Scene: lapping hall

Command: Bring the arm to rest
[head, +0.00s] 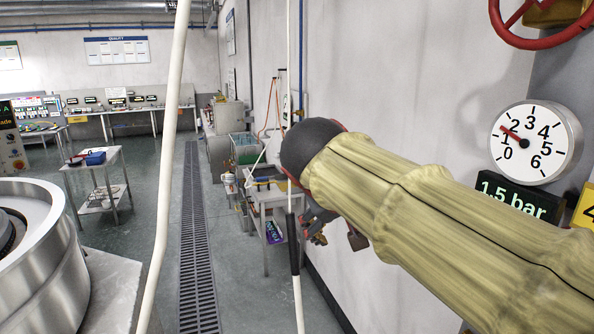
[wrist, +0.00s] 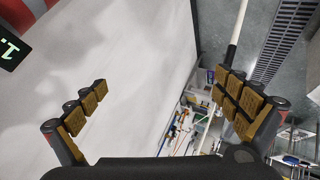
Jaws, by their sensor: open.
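My arm, in a yellowish sleeve, reaches from the lower right of the head view toward the middle, beside the white wall. My gripper (head: 318,224) is mostly hidden behind the arm's dark end there. In the wrist view my gripper (wrist: 165,108) is open, its brown-padded fingers wide apart. Nothing is between the fingers; the white wall (wrist: 130,60) lies behind them.
A pale pole with a black grip (head: 293,245) hangs close to my gripper, and a pale hose (head: 165,170) is further left. A gauge (head: 535,143) and red valve wheel (head: 540,42) are at right. A metal machine (head: 50,270) stands left. The grated floor channel (head: 195,230) is clear.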

